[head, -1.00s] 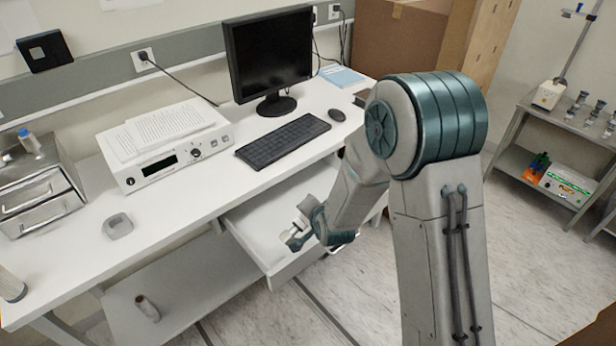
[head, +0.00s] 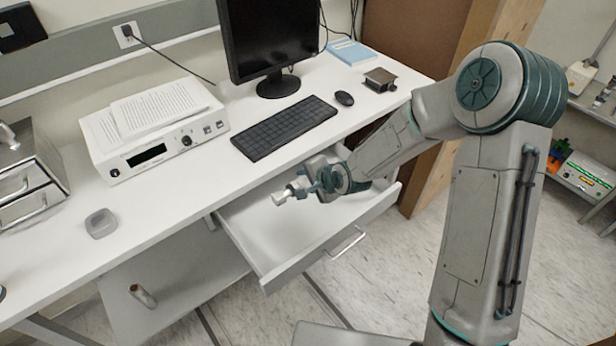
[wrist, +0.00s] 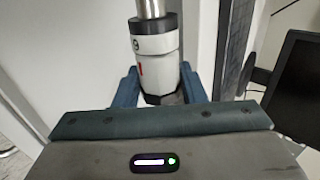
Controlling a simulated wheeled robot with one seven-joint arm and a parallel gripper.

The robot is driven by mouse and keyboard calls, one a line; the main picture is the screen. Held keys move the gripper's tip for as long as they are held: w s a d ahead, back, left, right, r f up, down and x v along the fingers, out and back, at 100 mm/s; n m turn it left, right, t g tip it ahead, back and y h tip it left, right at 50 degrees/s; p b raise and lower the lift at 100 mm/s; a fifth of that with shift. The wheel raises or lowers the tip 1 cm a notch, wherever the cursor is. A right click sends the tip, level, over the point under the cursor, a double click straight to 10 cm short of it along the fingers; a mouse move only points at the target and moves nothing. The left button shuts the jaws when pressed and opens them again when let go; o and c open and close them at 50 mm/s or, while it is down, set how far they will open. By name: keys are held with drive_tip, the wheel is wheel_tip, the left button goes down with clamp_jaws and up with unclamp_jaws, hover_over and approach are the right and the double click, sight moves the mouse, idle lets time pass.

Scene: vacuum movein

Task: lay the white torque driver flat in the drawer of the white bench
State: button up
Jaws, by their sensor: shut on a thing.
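The white bench (head: 75,255) has its drawer (head: 262,228) pulled open below the top, and the visible drawer floor is bare. My gripper (head: 300,190) is over the drawer's back part in the head view, close to the bench's front edge. It is shut on the white torque driver (head: 281,197), whose pale end sticks out to the left. In the wrist view the driver (wrist: 158,72) is white with dark bands and a metal shaft, gripped between both blue fingers (wrist: 160,86). The driver looks raised off the drawer floor, but its exact height is unclear.
A keyboard (head: 284,127), mouse (head: 344,98), monitor (head: 268,40) and white instrument (head: 158,140) with papers stand on the bench top. A grey dish (head: 101,223) sits at left. A small cylinder (head: 142,296) lies on the lower shelf. Floor before the drawer is clear.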

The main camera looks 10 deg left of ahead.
wheel_tip(320, 180, down, 11)
drive_tip(key=b, duration=0.7)
drive_tip(key=shift+r, duration=0.15)
drive_tip(key=shift+s+d+f+b, duration=0.15)
drive_tip(key=shift+f+b, duration=0.1)
drive_tip(key=shift+b, duration=0.2)
drive_tip(key=shift+f, duration=0.1)
drive_tip(key=o, duration=1.1)
drive_tip(key=shift+s+d+f, duration=0.1)
drive_tip(key=shift+c, duration=0.2)
drive_tip(key=shift+d, duration=0.1)
drive_tip(key=shift+o, duration=0.7)
drive_tip(key=shift+s+d+r, duration=0.2)
drive_tip(key=shift+d+r, duration=0.05)
drive_tip(key=shift+r, duration=0.1)
drive_tip(key=p+v, duration=0.2)
drive_tip(key=v, duration=1.1)
drive_tip(key=shift+w+a+r, duration=0.15)
drive_tip(key=shift+a+r, duration=0.15)
drive_tip(key=shift+r, duration=0.1)
